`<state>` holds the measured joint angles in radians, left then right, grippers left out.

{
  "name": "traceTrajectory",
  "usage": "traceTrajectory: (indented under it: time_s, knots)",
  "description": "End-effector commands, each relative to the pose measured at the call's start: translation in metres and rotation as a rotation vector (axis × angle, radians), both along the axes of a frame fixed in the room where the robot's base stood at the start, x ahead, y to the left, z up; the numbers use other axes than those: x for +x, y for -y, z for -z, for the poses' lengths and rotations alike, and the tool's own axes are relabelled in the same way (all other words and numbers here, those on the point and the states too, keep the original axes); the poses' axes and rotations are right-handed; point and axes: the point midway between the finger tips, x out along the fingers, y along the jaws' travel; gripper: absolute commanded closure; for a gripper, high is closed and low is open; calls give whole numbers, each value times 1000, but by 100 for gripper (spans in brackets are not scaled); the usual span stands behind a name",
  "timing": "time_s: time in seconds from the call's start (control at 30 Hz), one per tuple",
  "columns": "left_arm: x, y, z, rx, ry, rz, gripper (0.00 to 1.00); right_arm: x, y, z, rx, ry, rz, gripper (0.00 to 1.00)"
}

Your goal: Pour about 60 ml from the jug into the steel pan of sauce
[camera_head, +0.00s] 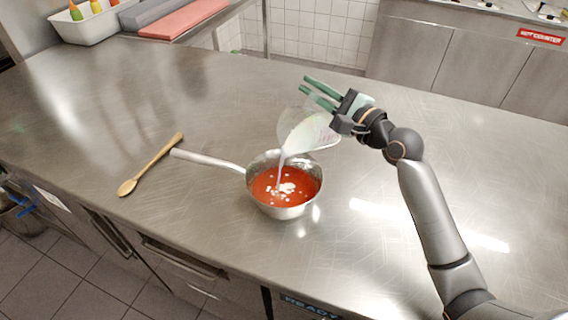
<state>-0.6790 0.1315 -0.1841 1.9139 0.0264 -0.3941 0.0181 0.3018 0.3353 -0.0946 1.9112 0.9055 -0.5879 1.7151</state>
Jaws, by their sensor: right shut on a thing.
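A steel pan (257,205) holds red sauce (264,185) with white patches on it. Its long handle points left across the steel counter. A clear jug (318,132) with white liquid is tilted to the left above the pan's back right side. A white stream (284,158) runs from its lip down into the sauce. My right gripper (328,98) is shut on the jug, at its upper right; the exact grip is partly hidden. My left gripper is not in view.
A wooden spoon (152,163) lies on the steel counter (420,180) left of the pan. A white bin with bottles (88,27) and red and grey boards (182,18) stand at the back left. The counter around the pan is mostly clear.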

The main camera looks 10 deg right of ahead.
Motion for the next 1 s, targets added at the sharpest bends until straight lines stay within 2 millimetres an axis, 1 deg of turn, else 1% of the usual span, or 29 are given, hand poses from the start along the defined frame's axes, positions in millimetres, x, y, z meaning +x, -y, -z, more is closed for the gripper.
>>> traceTrajectory:
  time_s: [1.0]
  knots:
    - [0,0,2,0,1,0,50,-2,-3,-5,-29,25,2,100]
